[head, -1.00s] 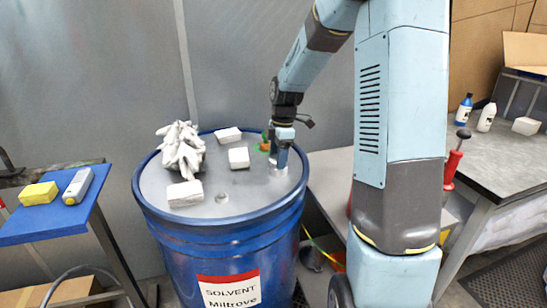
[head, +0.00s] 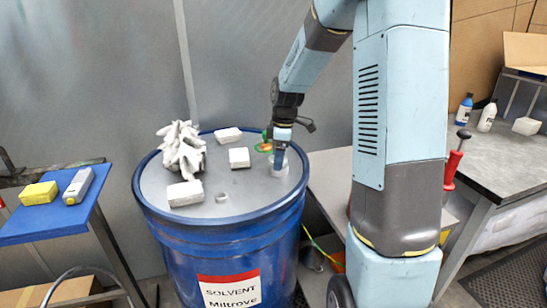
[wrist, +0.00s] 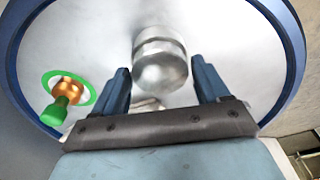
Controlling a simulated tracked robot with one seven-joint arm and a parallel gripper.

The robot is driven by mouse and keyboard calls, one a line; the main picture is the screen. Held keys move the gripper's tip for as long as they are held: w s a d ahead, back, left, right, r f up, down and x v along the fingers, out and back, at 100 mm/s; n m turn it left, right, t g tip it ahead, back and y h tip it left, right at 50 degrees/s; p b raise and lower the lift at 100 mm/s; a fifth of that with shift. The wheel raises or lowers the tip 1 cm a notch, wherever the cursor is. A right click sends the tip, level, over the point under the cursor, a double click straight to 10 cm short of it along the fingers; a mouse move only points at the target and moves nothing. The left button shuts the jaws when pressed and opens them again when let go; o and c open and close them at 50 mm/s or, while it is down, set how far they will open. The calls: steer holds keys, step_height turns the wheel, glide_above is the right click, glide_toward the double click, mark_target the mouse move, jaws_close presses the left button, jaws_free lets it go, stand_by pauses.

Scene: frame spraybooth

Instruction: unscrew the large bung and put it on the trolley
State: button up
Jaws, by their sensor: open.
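The large bung (wrist: 160,65) is a shiny silver cylinder standing up from the drum's lid. In the wrist view it lies between the two blue fingers of my gripper (wrist: 162,76), with gaps on both sides. In the head view my gripper (head: 280,158) points down over the right part of the lid, and the bung there is mostly hidden behind the fingers. My gripper is open and holds nothing. A blue-topped stand (head: 30,228) at the far left looks like the trolley.
The blue drum (head: 205,237) carries crumpled white gloves (head: 182,150), several white blocks and a small silver cap (head: 222,198). A brass fitting with a green ring (wrist: 85,91) is left of the gripper. The stand bears a yellow block (head: 39,193) and a grey device (head: 78,186).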

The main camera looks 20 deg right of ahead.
steer(key=shift+m+t, duration=0.3)
steer(key=shift+m, duration=2.6)
steer(key=m+h, duration=0.1)
steer(key=m, duration=0.5)
steer(key=shift+m, duration=0.3)
steer(key=m, duration=0.5)
steer(key=shift+m+h, duration=0.7)
steer(key=shift+m, duration=2.5)
steer(key=c, duration=0.7)
steer(key=shift+n, duration=2.3)
steer(key=n+y, duration=0.1)
steer(key=n, duration=0.3)
steer(key=shift+n, duration=0.3)
